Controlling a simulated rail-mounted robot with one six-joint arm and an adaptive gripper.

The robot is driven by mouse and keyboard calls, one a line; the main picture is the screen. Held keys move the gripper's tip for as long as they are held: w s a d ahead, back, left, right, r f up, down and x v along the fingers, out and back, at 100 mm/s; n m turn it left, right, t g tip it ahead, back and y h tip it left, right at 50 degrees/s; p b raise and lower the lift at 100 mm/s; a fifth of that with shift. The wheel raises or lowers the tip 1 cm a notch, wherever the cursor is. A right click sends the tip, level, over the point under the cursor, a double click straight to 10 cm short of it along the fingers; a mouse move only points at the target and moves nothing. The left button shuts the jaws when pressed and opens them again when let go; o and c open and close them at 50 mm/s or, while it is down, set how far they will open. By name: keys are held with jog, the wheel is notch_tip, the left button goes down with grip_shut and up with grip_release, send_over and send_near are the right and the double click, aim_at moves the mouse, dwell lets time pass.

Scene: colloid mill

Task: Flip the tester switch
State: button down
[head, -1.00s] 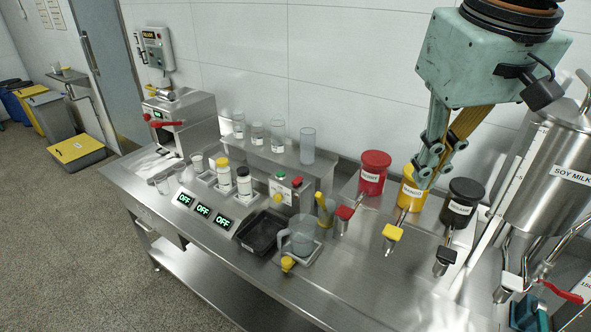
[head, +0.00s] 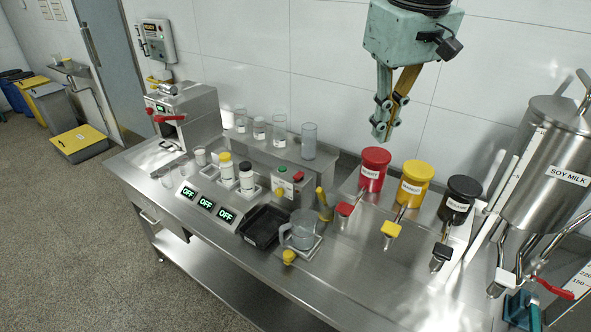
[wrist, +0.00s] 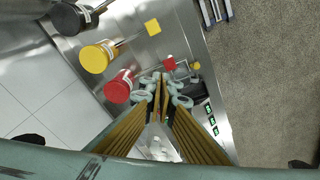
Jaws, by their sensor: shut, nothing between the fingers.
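My gripper (head: 381,134) is shut and empty, raised in front of the wall, above and behind the red-lidded container. In the wrist view its fingers (wrist: 162,98) point down toward the counter. No label reading tester is legible, so I cannot tell which device carries the switch. A grey wall box (head: 157,42) with a small lit display is at the upper left. A steel machine (head: 185,115) with a red lever (head: 168,118) and small green display stands at the counter's left end. My gripper is far to the right of both.
Red (head: 373,170), yellow (head: 411,184) and black (head: 458,199) containers stand at the counter's right, beside a steel soy milk tank (head: 545,165). Clear cylinders (head: 309,141) stand on a raised shelf. Three OFF displays (head: 206,204), a black tray (head: 262,227) and a jug (head: 301,230) are in front.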

jog(key=w+a+f+n+g+p, duration=0.1)
jog(key=w+a+f+n+p, duration=0.2)
jog(key=w, duration=0.5)
jog(key=w+a+f+p, duration=0.1)
jog(key=w+a+f, duration=0.1)
jog(key=w+a, duration=0.45)
jog(key=n+g+p, duration=0.1)
jog(key=n+p, duration=0.3)
send_over(295, 178)
notch_tip(295, 178, down, 14)
jog(key=shift+f, duration=0.25)
jog(key=shift+d+f, duration=0.1)
jog(key=shift+f+p, duration=1.2)
jog(key=shift+f, duration=5.7)
jog(key=shift+f, duration=0.15)
